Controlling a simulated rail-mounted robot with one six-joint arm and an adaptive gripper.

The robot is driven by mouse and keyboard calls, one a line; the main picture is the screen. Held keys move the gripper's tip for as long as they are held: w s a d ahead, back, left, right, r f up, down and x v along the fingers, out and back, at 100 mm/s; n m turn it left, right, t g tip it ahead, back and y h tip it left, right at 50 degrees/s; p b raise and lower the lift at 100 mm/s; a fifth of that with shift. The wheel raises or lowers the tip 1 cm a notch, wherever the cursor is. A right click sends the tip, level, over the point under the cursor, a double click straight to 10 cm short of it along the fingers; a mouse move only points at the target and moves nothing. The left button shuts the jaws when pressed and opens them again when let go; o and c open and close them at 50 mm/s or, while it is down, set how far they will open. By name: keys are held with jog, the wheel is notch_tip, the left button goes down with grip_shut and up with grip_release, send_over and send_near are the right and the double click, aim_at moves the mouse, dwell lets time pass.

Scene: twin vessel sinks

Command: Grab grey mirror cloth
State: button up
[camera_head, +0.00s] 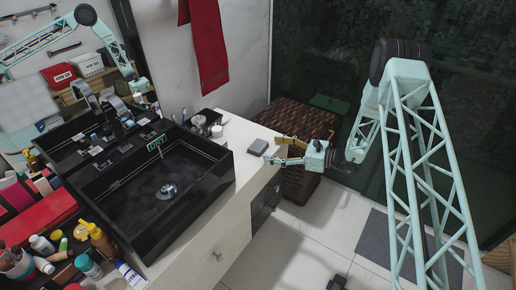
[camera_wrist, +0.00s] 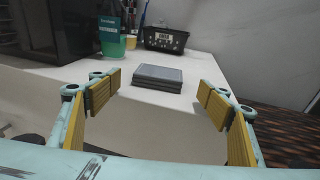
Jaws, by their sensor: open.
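The grey mirror cloth (camera_head: 258,147) lies folded in a small flat stack on the white counter, near its right end in the head view. In the wrist view the grey cloth (camera_wrist: 158,76) sits near the counter's front edge, between and beyond my fingertips. My gripper (camera_head: 281,150) is open and empty, just to the right of the cloth in the head view. In the wrist view my gripper (camera_wrist: 158,98) has its yellow-padded fingers spread wider than the cloth, and they do not touch it.
A black vessel sink (camera_head: 205,175) stands left of the cloth. A green cup (camera_wrist: 113,42) and a black basket (camera_wrist: 166,39) stand behind it. A wicker hamper (camera_head: 300,118) stands beyond the counter's end. Bare counter (camera_wrist: 205,75) surrounds the cloth.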

aim_at(265, 147)
jog(key=shift+b+x, duration=0.5)
jog(key=shift+x, duration=2.15)
jog(key=shift+s, duration=0.15)
jog(key=shift+r, duration=0.1)
jog(key=c, duration=1)
